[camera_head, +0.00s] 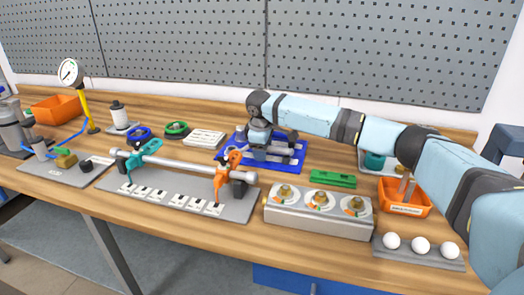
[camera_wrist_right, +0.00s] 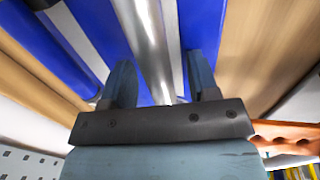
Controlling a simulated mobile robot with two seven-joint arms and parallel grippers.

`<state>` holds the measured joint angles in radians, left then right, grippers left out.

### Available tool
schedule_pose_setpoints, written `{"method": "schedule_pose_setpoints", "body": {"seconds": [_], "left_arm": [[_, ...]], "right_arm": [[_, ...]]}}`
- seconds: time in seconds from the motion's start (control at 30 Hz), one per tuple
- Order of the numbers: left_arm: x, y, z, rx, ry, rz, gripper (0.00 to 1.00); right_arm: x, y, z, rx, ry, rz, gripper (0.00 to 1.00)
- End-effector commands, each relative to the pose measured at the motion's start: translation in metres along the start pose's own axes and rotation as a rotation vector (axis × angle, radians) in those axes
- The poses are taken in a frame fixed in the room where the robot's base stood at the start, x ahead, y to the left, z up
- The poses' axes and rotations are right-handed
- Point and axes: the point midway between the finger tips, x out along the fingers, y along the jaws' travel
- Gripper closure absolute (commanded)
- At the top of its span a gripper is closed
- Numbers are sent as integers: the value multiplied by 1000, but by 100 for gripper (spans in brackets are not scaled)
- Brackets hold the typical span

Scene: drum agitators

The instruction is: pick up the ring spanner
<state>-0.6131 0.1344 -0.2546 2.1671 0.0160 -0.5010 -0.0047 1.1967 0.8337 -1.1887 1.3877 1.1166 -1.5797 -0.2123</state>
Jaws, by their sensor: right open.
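A blue tray (camera_head: 297,163) with pale grey strips lies on the bench near the middle in the head view. My right gripper (camera_head: 259,148) is over this tray and hides part of it. In the right wrist view my right gripper (camera_wrist_right: 162,82) is open, with one finger on each side of a bright metal shaft (camera_wrist_right: 150,40). The shaft looks like the ring spanner; its ends are not clear, and I see no firm contact with the fingers. The blue tray (camera_wrist_right: 98,18) shows behind it. My left gripper is not in view.
A green block (camera_head: 333,179) and a grey box with several brass knobs (camera_head: 318,222) stand right of and in front of the tray. A clamped rod on a grey plate (camera_head: 235,208) is in front left. An orange bin (camera_head: 405,209) stands right, below my arm.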

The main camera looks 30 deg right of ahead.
Motion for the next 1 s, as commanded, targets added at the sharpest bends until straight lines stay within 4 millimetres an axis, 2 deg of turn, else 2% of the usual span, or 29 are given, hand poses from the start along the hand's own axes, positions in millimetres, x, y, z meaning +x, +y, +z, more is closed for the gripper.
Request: {"method": "schedule_pose_setpoints", "body": {"seconds": [0.03, 0.27, 0.53, 0.67, 0.77, 1.0], "left_arm": [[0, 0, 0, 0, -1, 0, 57], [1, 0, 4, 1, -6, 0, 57], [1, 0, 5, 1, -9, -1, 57], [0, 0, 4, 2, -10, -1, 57], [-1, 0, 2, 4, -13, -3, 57], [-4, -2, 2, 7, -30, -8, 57]], "right_arm": [[0, 0, 0, 0, 0, 0, 48], [0, 0, 0, 0, 0, 0, 100], [-2, 0, 0, 0, 1, 1, 100], [-13, 3, -1, 0, 3, 1, 100], [-31, 6, -1, 0, 4, 2, 100], [-98, 19, -1, 0, 5, 2, 100]]}}
